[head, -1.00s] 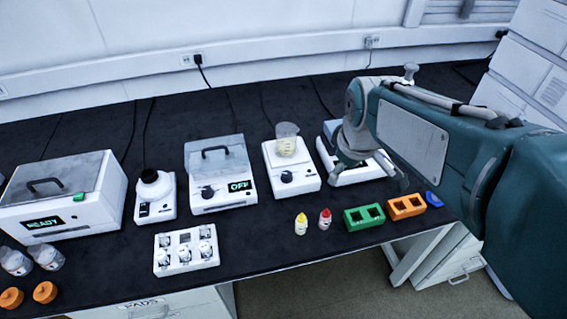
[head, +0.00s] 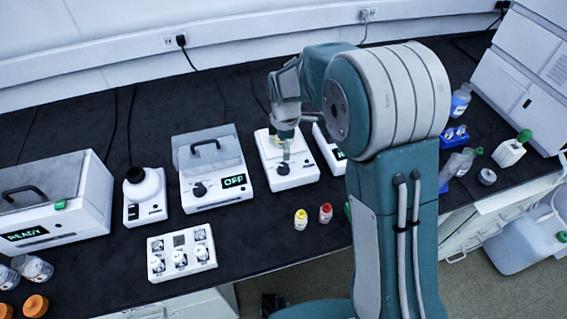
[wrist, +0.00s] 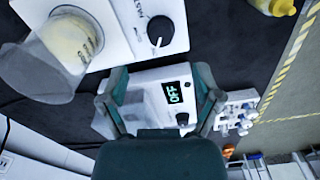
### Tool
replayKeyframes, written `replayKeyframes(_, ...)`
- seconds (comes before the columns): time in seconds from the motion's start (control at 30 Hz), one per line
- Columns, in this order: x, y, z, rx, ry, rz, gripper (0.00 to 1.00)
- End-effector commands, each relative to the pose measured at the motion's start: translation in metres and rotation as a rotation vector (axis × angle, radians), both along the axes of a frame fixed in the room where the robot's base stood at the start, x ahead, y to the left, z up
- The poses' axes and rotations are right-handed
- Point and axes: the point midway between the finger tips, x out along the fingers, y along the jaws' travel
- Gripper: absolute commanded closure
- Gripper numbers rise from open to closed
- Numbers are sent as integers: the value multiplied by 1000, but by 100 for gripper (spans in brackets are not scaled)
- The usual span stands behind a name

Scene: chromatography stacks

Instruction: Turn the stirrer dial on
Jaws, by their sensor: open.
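The stirrer (head: 301,180) is a white box at the middle of the bench. A beaker of pale yellow liquid (wrist: 72,45) stands on it, mostly hidden by my arm in the head view. Its black dial (wrist: 160,32) has a white pointer line and shows clear in the wrist view.
Left of the stirrer stands a lidded white device (head: 212,177) with its own black knob and an OFF display. A yellow-labelled bottle (head: 300,219) and a red one (head: 325,213) stand in front. A white vial rack (head: 181,252) is at front left.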

Motion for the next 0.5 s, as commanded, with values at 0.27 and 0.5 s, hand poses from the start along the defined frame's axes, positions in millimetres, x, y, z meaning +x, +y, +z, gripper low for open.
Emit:
replayKeyframes(0.27,-1,2,-54,-3,4,1,18)
replayKeyframes(0.5,-1,2,-80,-1,1,0,18)
